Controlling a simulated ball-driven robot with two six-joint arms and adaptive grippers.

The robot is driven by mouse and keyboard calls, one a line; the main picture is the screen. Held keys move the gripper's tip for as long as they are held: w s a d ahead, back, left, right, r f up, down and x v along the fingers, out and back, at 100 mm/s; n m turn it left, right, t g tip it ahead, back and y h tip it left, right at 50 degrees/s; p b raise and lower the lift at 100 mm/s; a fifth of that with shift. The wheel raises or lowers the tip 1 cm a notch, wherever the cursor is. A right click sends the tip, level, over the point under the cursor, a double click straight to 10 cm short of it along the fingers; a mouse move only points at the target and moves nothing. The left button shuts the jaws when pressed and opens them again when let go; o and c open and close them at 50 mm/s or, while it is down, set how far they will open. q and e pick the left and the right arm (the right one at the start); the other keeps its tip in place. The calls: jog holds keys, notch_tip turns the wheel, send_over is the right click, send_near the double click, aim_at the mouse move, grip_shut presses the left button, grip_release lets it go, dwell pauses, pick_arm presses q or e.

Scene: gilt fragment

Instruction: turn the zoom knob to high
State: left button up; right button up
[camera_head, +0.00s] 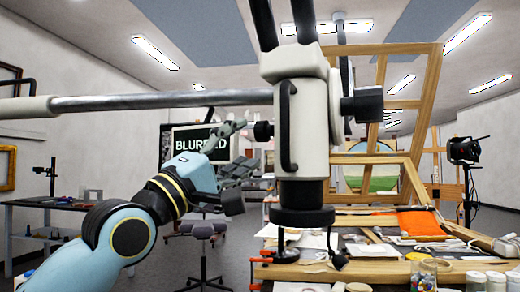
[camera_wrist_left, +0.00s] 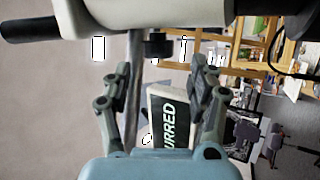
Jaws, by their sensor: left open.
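A white microscope head (camera_head: 305,115) fills the middle of the head view, with a black eyepiece tube pair above and a dark lens ring below. A small black knob (camera_head: 262,131) sticks out of its left side; it also shows in the left wrist view (camera_wrist_left: 158,44). A larger dark knob (camera_head: 362,103) is on its right side. I see no markings showing which is the zoom knob. My left gripper (camera_head: 236,127) is open and empty, just left of the small knob. In the left wrist view the knob lies ahead, between the fingers' lines (camera_wrist_left: 160,70). My right gripper is not in view.
A screen (camera_head: 187,144) behind the gripper reads "BLURRED". A metal support bar (camera_head: 160,101) runs left from the microscope, above my left arm. A wooden table (camera_head: 390,273) with jars and an orange cloth (camera_head: 420,223) stands below right. A lamp (camera_head: 464,150) stands farther right.

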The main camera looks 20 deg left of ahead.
aim_at(255, 135)
pick_arm(q)
jog(key=x, duration=0.4)
jog(key=shift+w+d+r, duration=0.2)
jog(key=shift+w+r, duration=0.05)
jog(key=shift+r, duration=0.05)
jog(key=shift+w+d+r, duration=0.15)
jog(key=shift+w+r, duration=0.2)
jog(key=shift+w, duration=0.3)
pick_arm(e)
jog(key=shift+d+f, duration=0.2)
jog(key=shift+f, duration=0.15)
pick_arm(q)
jog(key=shift+c, duration=0.4)
jog(key=c, duration=1.1)
jog(key=m+t+h+b, duration=0.1)
jog(key=h+b, duration=0.1)
jog(key=b, duration=0.5)
jog(key=f+m+t+h+b, duration=0.1)
jog(key=m+b, duration=0.1)
jog(key=b, duration=0.6)
jog(key=shift+h, duration=0.4)
jog(key=shift+r+h+b, duration=0.25)
jog(key=shift+h+b, duration=0.05)
jog(key=shift+b, duration=0.4)
jog(key=shift+r+m, duration=0.15)
jog(key=shift+m, duration=0.15)
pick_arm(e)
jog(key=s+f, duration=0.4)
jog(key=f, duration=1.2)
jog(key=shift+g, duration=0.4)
